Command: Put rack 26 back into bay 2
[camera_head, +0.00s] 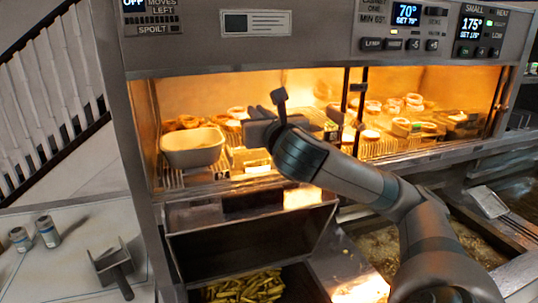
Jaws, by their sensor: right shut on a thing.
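My right gripper (259,124) reaches into the left opening of the heated cabinet (300,180). It is shut at the level of the food, on what seems to be the rack; the arm and jaws hide most of the grip. Wire racks (172,180) with round food pieces stand inside, around and behind the gripper. Small number tags are too blurred to read, so I cannot tell which rack is 26 or which bay is 2. My left gripper is not in view.
A pale tub (193,147) stands left of the gripper. A dark post (352,105) divides the openings. More food on racks (405,128) fills the right opening. Below are a bin of fries (245,287) and an oil vat (470,240). Two cans (47,231) and a scoop (113,266) are left.

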